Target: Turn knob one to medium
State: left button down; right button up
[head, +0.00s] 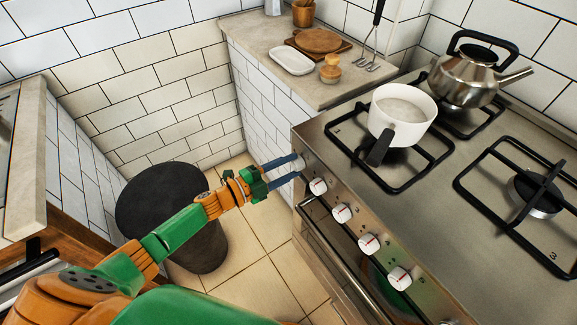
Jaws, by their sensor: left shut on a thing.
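The stove front (325,222) carries a row of several white round knobs with red marks. My left gripper (298,168) reaches in from the left, and its blue fingers are closed around the knob at the far left end of the row (301,162). The fingers partly hide that knob, so its mark and setting cannot be read. The second knob (318,186) sits just below and right of the fingers, apart from them. A third knob (341,213) follows further along. My right gripper is out of view.
A steel kettle (470,75) stands behind. A dark round bin (165,205) stands on the floor below my left arm. A counter (255,42) holds dishes.

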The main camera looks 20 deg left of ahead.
pick_arm(q)
jog(key=shift+n, duration=0.5)
jog(key=shift+c, duration=1.8)
grip_release()
jog(key=v, duration=0.7)
